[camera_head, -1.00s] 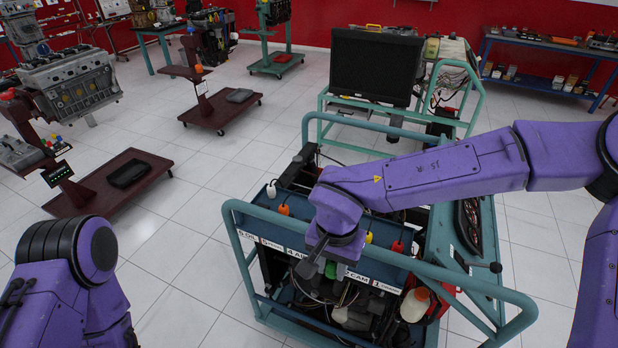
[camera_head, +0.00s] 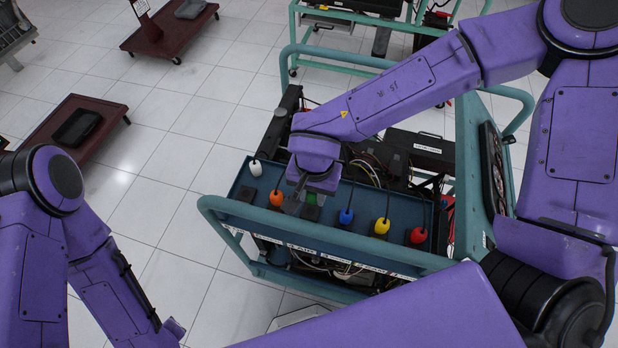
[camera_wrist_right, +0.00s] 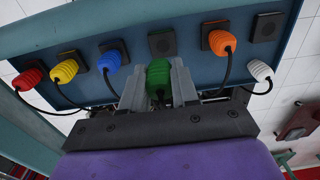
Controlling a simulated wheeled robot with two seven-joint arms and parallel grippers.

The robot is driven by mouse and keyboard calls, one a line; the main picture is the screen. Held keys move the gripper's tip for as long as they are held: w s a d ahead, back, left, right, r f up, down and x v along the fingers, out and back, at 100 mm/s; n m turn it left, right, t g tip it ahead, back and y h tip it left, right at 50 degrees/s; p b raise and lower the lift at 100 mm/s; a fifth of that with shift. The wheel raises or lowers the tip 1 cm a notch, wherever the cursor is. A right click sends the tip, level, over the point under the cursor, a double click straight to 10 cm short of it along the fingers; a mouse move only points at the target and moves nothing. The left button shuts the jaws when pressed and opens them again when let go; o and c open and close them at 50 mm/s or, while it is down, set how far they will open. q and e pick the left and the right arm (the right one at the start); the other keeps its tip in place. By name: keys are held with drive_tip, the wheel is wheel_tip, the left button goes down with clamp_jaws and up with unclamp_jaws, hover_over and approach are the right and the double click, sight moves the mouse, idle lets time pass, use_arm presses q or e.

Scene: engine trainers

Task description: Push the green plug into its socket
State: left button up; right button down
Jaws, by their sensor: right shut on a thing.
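The green plug (camera_wrist_right: 158,79) is between the two grey fingers of my right gripper (camera_wrist_right: 158,86) in the right wrist view. The gripper is shut on it. A dark square socket with a greenish face (camera_wrist_right: 162,43) is on the blue panel just beyond the plug's tip. Whether the tip touches it I cannot tell. In the head view my right gripper (camera_head: 313,189) is over the panel, hiding most of the plug; the socket plate (camera_head: 311,212) shows beside it. My left arm is at the lower left, its fingers not visible.
On the blue panel (camera_wrist_right: 190,69), red (camera_wrist_right: 31,78), yellow (camera_wrist_right: 66,66), blue (camera_wrist_right: 109,62) and orange (camera_wrist_right: 219,41) plugs sit at their sockets. A white plug (camera_wrist_right: 260,70) hangs apart from a dark socket (camera_wrist_right: 267,27). A teal rail (camera_head: 340,256) runs along the near side.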

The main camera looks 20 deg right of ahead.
drive_tip(key=f, duration=0.1)
drive_tip(key=w+f+b, duration=0.1)
drive_tip(key=f, duration=0.2)
drive_tip(key=shift+w, duration=0.35)
drive_tip(key=s+f+b, duration=0.1)
drive_tip(key=b, duration=0.2)
drive_tip(key=shift+s+f, duration=0.25)
drive_tip(key=shift+a+f+b, duration=0.1)
drive_tip(key=shift+f+b, duration=0.05)
drive_tip(key=shift+b, duration=0.2)
drive_tip(key=shift+w+f, duration=0.2)
drive_tip(key=shift+w, duration=0.1)
drive_tip(key=shift+s+r, duration=0.15)
drive_tip(key=shift+s, duration=0.1)
use_arm(q)
drive_tip(key=f, duration=0.1)
drive_tip(key=s+f, duration=0.1)
drive_tip(key=f, duration=0.1)
drive_tip(key=s+f, duration=0.1)
drive_tip(key=shift+f, duration=0.3)
drive_tip(key=shift+w+a, duration=0.1)
use_arm(e)
drive_tip(key=shift+w, duration=0.15)
